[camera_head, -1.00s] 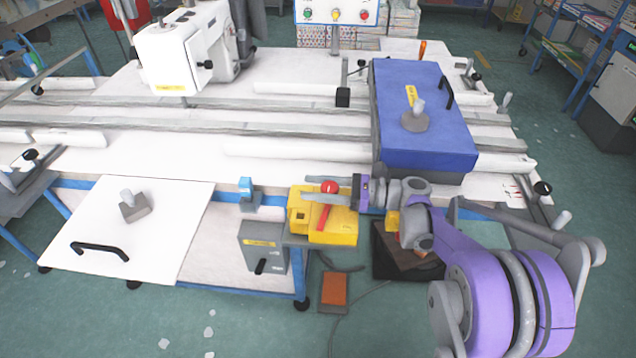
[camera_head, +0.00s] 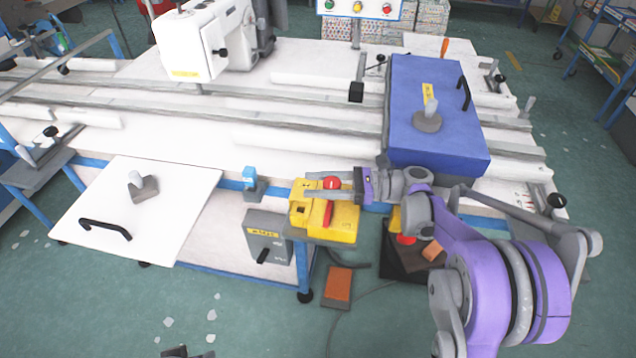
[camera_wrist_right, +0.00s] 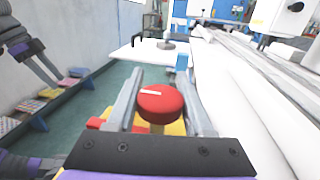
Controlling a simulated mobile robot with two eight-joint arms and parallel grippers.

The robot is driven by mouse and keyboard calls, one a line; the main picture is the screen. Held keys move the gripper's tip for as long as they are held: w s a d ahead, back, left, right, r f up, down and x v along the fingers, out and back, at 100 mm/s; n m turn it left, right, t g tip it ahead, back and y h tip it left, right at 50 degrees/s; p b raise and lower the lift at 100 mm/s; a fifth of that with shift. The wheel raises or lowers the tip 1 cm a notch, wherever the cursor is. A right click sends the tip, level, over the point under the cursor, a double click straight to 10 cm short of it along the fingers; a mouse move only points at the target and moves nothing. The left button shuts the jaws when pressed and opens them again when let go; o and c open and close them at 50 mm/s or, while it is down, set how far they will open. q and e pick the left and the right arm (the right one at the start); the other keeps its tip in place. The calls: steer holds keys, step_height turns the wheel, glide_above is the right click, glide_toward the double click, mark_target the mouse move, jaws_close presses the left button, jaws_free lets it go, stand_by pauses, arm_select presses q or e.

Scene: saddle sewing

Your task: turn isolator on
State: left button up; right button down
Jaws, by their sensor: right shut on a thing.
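A yellow box (camera_head: 345,228) with a round red knob (camera_head: 332,183) on top and a red bar (camera_head: 328,213) stands at the table's front edge. My right gripper (camera_head: 317,187) reaches in from the right and is shut on the red knob. In the right wrist view, the knob (camera_wrist_right: 160,103), with a white line on its top, sits between the two grey fingers (camera_wrist_right: 160,77). A grey box (camera_head: 267,237) with a yellow label and a black handle hangs just left; its label is too small to read. My left gripper (camera_wrist_right: 42,65) shows at the left of the wrist view, fingers apart.
A blue box (camera_head: 440,135) stands on the white table behind my right arm. A small blue-and-grey fixture (camera_head: 251,185) is left of the yellow box. A white side panel (camera_head: 165,215) lies farther left. An orange pedal (camera_head: 338,285) is on the floor below.

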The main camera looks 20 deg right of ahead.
steer(key=shift+r, duration=0.1)
steer(key=shift+c, duration=1.4)
jaws_free()
steer(key=v, duration=1)
steer(key=shift+d, duration=0.4)
steer(key=shift+s, duration=0.2)
